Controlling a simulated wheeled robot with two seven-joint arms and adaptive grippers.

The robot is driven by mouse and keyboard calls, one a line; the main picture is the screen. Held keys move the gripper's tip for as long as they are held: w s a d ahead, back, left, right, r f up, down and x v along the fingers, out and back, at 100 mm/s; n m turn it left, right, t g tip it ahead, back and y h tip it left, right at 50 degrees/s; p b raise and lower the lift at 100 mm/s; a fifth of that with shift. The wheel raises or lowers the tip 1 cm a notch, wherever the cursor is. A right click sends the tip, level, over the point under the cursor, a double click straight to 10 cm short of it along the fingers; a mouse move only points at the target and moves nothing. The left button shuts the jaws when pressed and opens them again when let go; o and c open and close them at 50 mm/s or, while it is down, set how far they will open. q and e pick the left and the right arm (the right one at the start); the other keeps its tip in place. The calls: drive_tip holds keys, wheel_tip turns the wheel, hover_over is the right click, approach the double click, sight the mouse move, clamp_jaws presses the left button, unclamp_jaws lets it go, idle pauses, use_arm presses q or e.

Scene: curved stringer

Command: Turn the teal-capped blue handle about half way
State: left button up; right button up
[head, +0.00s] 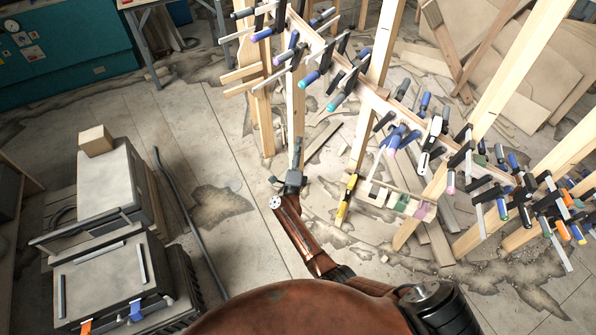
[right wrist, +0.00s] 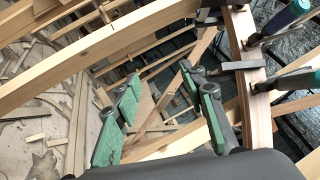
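Many clamps with coloured handles line the curved wooden stringer (head: 372,98). A blue handle with a teal cap (head: 336,102) points down and left from the stringer's upper part in the head view. In the right wrist view, a blue handle with a teal end (right wrist: 287,18) shows at the upper right; I cannot tell surely whether it is the same one. My right gripper (head: 296,172) is below the stringer, apart from the handles. In the right wrist view its green-padded fingers (right wrist: 160,75) are spread with nothing between them. My left gripper is out of view.
Wooden posts (head: 296,110) stand close to the right gripper. A yellow-handled tool (head: 346,200) and a small board with blocks (head: 398,200) are to its right. The floor between is mostly clear.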

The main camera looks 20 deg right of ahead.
drive_tip(key=s+f+n+y, duration=0.1)
drive_tip(key=f+n+y, duration=0.1)
drive_tip(key=f, duration=0.3)
drive_tip(key=s+a+f+n+y, duration=0.1)
drive_tip(key=s+f+n+y, duration=0.1)
drive_tip(key=f+n, duration=0.2)
drive_tip(key=shift+s+f, duration=0.15)
drive_tip(key=shift+f, duration=0.75)
